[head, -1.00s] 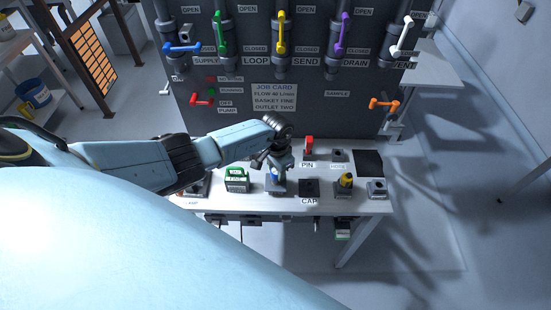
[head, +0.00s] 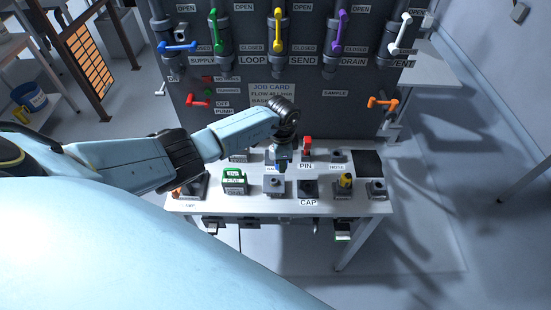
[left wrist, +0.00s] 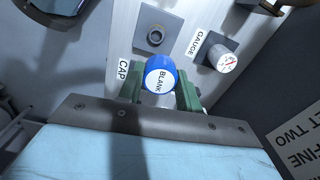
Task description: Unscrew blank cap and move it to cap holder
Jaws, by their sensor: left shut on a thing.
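My left gripper (head: 282,166) is shut on the blue blank cap, held in the air above the table. The cap (left wrist: 160,75) shows in the left wrist view between the green fingers, its white BLANK face towards the camera. The grey block (head: 274,184) stands bare in front of the gripper; its round fitting (left wrist: 155,37) is uncovered in the left wrist view. The cap holder, a dark square pad (head: 308,187) behind the CAP label, is empty, to the right of the block. In the left wrist view the held cap hides the area beside the CAP label. My right gripper is out of view.
A gauge (left wrist: 224,61) stands behind the block. A red pin (head: 307,146) stands behind the holder and a yellow-topped part (head: 345,181) to its right. A green-framed box (head: 234,181) is at left. The valve panel (head: 330,107) rises behind.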

